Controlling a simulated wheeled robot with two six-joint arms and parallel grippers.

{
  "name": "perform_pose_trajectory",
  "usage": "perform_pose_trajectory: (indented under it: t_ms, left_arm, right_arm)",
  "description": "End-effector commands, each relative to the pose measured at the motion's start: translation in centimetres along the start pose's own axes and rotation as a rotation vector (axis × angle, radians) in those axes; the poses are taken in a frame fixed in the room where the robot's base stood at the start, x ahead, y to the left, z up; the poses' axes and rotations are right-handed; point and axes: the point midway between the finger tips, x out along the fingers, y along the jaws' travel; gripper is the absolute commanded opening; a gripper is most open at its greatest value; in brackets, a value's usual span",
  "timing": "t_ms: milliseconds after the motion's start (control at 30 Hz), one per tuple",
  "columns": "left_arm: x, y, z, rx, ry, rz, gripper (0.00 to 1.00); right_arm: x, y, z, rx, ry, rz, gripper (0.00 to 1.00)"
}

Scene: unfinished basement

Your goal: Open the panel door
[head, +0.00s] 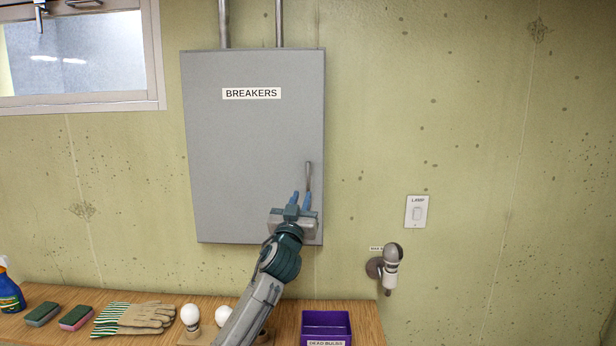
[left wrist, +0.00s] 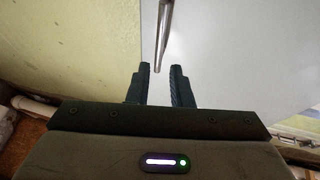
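The grey breaker panel door (head: 240,150), labelled BREAKERS, is shut flat on the wall in the head view. Its vertical metal handle (head: 308,176) is near the lower right edge. My left gripper (head: 301,197) is in front of the handle's lower end, with blue fingers pointing up. In the left wrist view the fingers of the left gripper (left wrist: 160,68) are apart, and the handle's end (left wrist: 163,45) lies just beyond the tips, roughly in line with the gap. The door's pale surface (left wrist: 240,60) fills the right side. My right gripper is not in view.
A wooden bench (head: 370,318) below holds a purple bin (head: 326,325), bulbs (head: 190,316), gloves (head: 135,318), sponges (head: 75,317) and a spray bottle (head: 10,290). A lamp socket with bulb (head: 392,262) and a switch (head: 417,212) are on the wall at right.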

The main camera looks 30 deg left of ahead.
Motion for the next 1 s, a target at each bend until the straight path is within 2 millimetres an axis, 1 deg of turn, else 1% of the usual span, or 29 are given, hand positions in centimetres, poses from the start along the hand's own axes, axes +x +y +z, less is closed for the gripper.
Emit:
perform_pose_trajectory:
  t_ms: [33, 200, 300, 433, 600, 867, 900, 1000]
  left_arm:
    - [1.3, 0.0, -0.6, -0.002, -0.002, -0.002, 0.19]
    - [4.6, 0.0, -0.5, -0.001, -0.003, -0.002, 0.19]
    - [6.2, 0.0, -0.4, -0.001, -0.003, -0.001, 0.19]
    - [7.7, 0.0, -0.2, -0.001, -0.002, -0.001, 0.19]
    - [8.6, 0.0, 0.0, 0.000, -0.003, 0.000, 0.19]
    - [8.7, 0.0, 0.1, 0.000, -0.002, 0.001, 0.19]
    - [8.7, 0.0, 0.1, 0.000, -0.002, 0.001, 0.17]
    - [8.7, 0.0, 0.1, 0.000, -0.002, 0.000, 0.00]
  right_arm:
    - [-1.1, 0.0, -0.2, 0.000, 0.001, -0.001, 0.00]
    - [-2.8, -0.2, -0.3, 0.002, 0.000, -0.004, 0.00]
    - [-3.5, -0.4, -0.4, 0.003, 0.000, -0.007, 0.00]
    - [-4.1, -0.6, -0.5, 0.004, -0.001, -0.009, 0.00]
    - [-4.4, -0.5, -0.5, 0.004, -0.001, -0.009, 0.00]
    - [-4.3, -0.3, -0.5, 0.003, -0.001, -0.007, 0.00]
    - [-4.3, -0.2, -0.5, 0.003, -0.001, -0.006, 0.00]
    - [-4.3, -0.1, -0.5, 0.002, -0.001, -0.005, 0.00]
